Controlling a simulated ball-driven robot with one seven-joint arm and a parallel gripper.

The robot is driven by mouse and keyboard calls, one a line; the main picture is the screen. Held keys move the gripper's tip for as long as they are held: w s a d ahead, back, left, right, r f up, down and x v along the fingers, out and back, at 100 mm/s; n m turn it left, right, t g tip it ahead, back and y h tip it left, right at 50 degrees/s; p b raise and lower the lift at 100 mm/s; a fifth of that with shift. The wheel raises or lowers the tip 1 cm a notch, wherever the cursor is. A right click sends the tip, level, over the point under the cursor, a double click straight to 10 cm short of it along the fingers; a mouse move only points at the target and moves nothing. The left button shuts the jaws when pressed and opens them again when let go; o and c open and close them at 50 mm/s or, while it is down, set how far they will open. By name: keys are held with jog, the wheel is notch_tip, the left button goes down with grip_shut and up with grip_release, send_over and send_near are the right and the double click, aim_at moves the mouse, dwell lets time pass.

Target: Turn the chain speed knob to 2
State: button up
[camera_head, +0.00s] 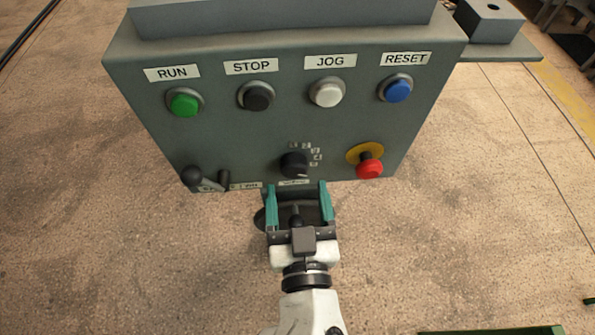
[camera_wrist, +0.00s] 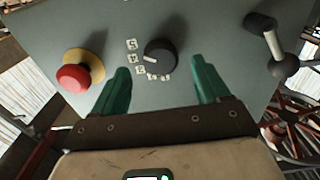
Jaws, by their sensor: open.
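The black round chain speed knob (camera_head: 294,164) is at the lower middle of the grey control panel (camera_head: 240,130). Small white number tags (camera_head: 314,152) curve along its upper right side. In the wrist view the knob (camera_wrist: 160,57) shows a white pointer mark toward the tags (camera_wrist: 138,58); the digits are too small to read surely. My gripper (camera_head: 298,188) is open, with teal fingers just below the knob in the head view. In the wrist view my gripper's fingers (camera_wrist: 160,75) stand apart on either side of the knob, and I see no contact.
A red emergency button (camera_head: 369,168) on a yellow disc is right of the knob. Green (camera_head: 184,103), black (camera_head: 258,97), white (camera_head: 326,93) and blue (camera_head: 396,89) buttons line the row above.

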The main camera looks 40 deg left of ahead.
aim_at(295, 174)
jog(key=shift+p+x, duration=0.3)
jog(key=shift+x, duration=1.5)
jog(key=shift+c, duration=0.3)
jog(key=c, duration=1)
